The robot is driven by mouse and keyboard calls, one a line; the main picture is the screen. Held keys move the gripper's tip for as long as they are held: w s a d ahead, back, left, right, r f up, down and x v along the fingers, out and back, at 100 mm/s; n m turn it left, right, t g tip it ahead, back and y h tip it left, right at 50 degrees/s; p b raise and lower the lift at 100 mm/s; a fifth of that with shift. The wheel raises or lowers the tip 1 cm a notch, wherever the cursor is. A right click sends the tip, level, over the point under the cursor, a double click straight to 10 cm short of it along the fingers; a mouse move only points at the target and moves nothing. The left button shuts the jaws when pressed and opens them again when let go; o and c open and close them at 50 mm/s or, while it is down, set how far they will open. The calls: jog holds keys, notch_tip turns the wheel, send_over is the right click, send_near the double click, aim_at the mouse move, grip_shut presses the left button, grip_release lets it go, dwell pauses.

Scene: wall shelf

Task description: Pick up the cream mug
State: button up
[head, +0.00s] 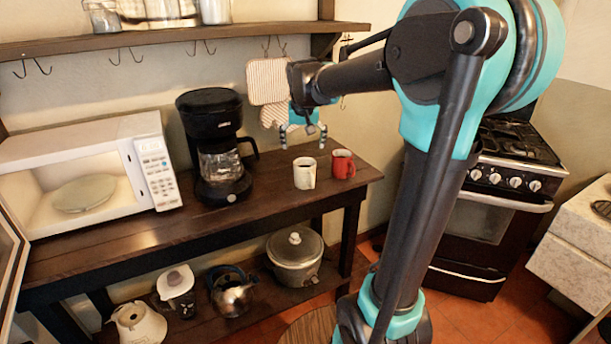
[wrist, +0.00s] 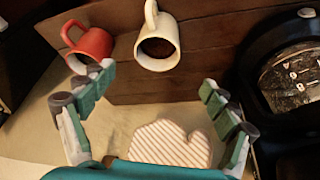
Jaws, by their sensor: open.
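The cream mug (head: 304,173) stands upright on the dark wooden counter, just left of the red mug (head: 342,164). In the wrist view the cream mug (wrist: 159,45) shows beyond the fingertips, near the middle, with its handle toward the top edge and something dark inside. My gripper (head: 303,138) is above and behind the cream mug, near the wall, with its fingers apart. In the wrist view my gripper (wrist: 155,85) is open and empty, and the cream mug lies between the lines of its fingers but not touching them.
The red mug (wrist: 90,45) is close beside the cream one. A black coffee maker (head: 217,150) stands to the left, and an open microwave (head: 150,165) farther left. Striped oven mitts (head: 268,82) hang on the wall near my gripper. A shelf (head: 170,36) runs above.

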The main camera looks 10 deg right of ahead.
aim_at(303, 160)
jog(key=x, duration=0.9)
jog(key=shift+s+d+x, duration=0.1)
jog(key=shift+s+x, duration=0.05)
jog(key=shift+x, duration=1.2)
jog(key=shift+s+d+x, duration=0.15)
jog(key=shift+x, duration=1.25)
jog(key=shift+f, duration=0.1)
jog(key=c, duration=1.7)
jog(key=shift+c, duration=0.2)
jog(key=shift+r, duration=0.2)
